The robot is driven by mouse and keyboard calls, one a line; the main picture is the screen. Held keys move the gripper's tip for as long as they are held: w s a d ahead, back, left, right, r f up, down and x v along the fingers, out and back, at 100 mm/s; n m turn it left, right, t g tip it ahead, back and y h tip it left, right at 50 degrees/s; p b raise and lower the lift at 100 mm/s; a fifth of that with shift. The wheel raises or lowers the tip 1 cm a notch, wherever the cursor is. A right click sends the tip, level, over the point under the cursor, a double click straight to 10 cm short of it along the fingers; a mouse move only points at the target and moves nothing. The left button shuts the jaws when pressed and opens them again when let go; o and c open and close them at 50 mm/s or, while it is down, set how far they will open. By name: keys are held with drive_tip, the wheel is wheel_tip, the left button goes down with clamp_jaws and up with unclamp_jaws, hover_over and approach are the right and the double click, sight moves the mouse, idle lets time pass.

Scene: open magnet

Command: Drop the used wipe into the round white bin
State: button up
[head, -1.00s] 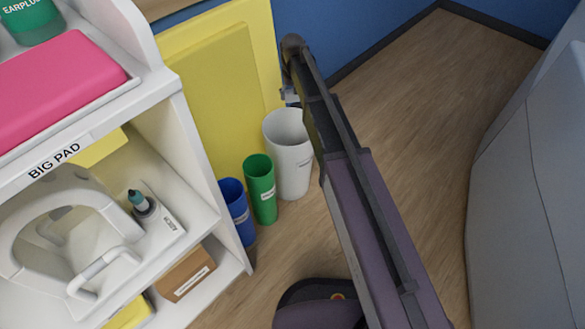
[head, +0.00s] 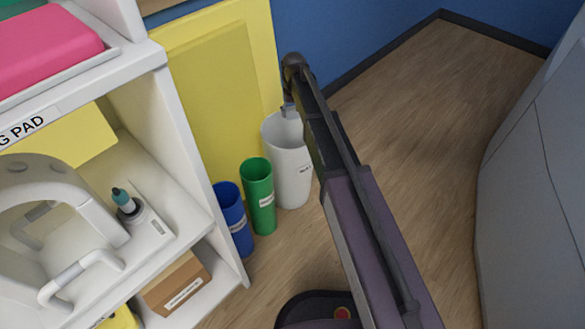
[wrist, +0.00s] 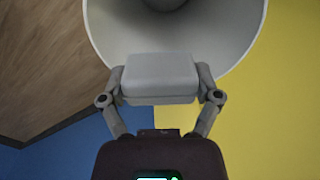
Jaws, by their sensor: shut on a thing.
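The round white bin (head: 291,178) stands on the floor by the yellow panel, its mouth open upward. In the wrist view the bin's pale inner wall (wrist: 215,30) fills the top of the picture. My gripper (head: 289,111) is over the bin's mouth in the head view, partly hidden by my arm. In the wrist view my gripper (wrist: 160,90) is shut on the used wipe (wrist: 160,72), a pale grey folded block held between both fingers. The wipe overlaps the bin's opening there. Its exact height over the rim is hard to tell.
A green bin (head: 260,200) and a blue bin (head: 234,222) stand left of the white one. A white shelf unit (head: 190,140) is at the left. Yellow panels (head: 215,100) lean on the blue wall behind. A grey body (head: 535,180) stands at the right, with clear floor between.

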drive_tip(key=shift+f, duration=0.1)
drive_tip(key=shift+f+b, duration=2.9)
drive_tip(key=shift+b, duration=0.1)
drive_tip(key=o, duration=0.8)
